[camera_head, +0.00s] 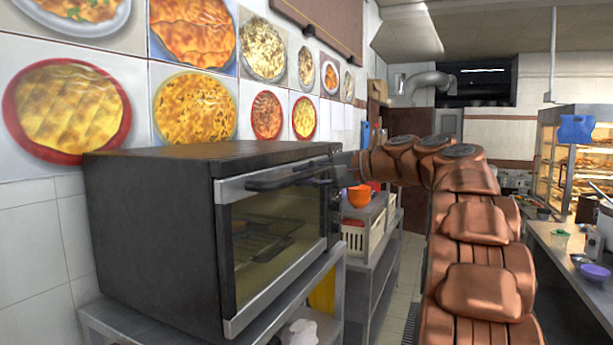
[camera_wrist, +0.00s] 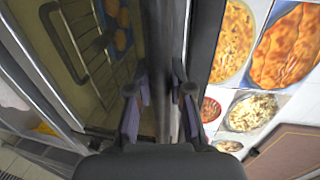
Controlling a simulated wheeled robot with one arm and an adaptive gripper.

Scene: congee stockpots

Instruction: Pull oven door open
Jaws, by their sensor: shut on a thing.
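The oven (camera_head: 150,230) is a black box with a silver-framed glass door (camera_head: 280,235) on its front, facing right. The door looks shut against the body. A dark bar handle (camera_head: 280,180) runs along the top of the door. My gripper (camera_head: 330,169) is at the handle's far end, with its fingers partly hidden by their own dark colour against the oven. In the wrist view my gripper (camera_wrist: 161,100) has one finger on each side of the handle (camera_wrist: 166,50) and is shut on it. A wire rack (camera_wrist: 80,45) shows through the glass.
The oven stands on a metal table (camera_head: 130,322) against a tiled wall with food pictures. Behind my gripper, a lower shelf holds an orange bowl (camera_head: 358,196) and a white basket (camera_head: 365,235). A counter (camera_head: 570,255) stands at right, with floor between.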

